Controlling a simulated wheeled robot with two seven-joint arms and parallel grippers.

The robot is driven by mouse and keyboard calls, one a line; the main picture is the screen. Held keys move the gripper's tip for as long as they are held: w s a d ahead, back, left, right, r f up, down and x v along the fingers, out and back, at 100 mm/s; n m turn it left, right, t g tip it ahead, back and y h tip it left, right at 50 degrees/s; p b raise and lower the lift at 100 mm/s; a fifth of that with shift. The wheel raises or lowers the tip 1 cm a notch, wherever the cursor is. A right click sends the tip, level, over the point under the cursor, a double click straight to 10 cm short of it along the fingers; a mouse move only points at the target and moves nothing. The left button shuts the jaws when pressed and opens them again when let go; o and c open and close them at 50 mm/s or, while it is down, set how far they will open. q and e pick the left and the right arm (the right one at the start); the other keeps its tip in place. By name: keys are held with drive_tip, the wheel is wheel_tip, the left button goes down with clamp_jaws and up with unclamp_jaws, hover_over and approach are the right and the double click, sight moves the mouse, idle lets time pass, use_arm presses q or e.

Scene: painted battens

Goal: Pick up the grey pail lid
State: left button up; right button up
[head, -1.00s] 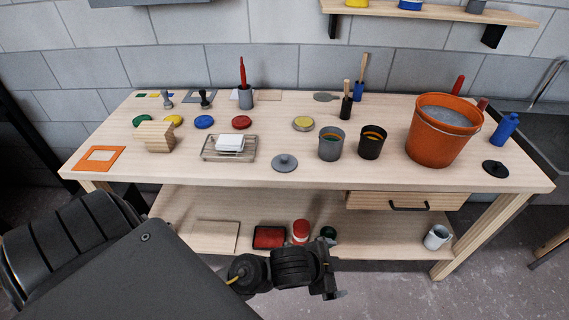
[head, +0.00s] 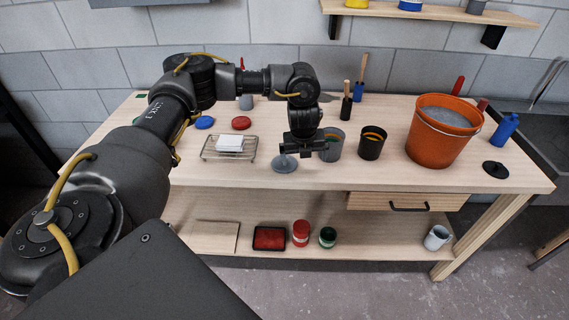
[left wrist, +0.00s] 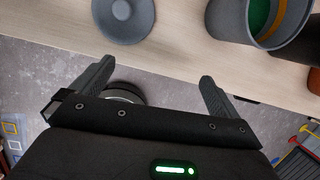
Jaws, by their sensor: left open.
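The grey pail lid (head: 284,164) is a round disc with a small knob, lying flat on the bench near its front edge. In the left wrist view the lid (left wrist: 124,16) shows at the top, beyond the fingertips and a little left of centre. My left gripper (head: 304,152) is above the bench just behind and right of the lid in the head view, its fingers apart. In the left wrist view the open gripper (left wrist: 156,82) has nothing between its fingers and is apart from the lid. My right gripper is not in view.
A grey pail (head: 331,148) stands right beside the lid, close to my left gripper. A dark pail (head: 372,143), an orange bucket (head: 437,140) and a black lid (head: 495,169) are farther right. A wire rack (head: 212,154) with a white block is left. The bench front is otherwise clear.

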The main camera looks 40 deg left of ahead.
use_arm(q)
drive_tip(key=s+a+r+n+y, duration=0.1)
drive_tip(key=a+r, duration=0.3)
drive_tip(key=a, duration=0.3)
drive_tip(key=shift+g, duration=0.4)
drive_tip(key=x, duration=0.4)
drive_tip(key=shift+w+d+f, duration=0.1)
drive_tip(key=shift+f, duration=0.25)
drive_tip(key=shift+w+f, duration=0.1)
drive_tip(key=shift+f, duration=0.45)
drive_tip(key=p+x, duration=0.1)
drive_tip(key=x, duration=0.2)
drive_tip(key=shift+f+p, duration=0.35)
drive_tip(key=shift+f, duration=0.05)
drive_tip(key=shift+w+f, duration=0.15)
drive_tip(key=shift+f, duration=0.3)
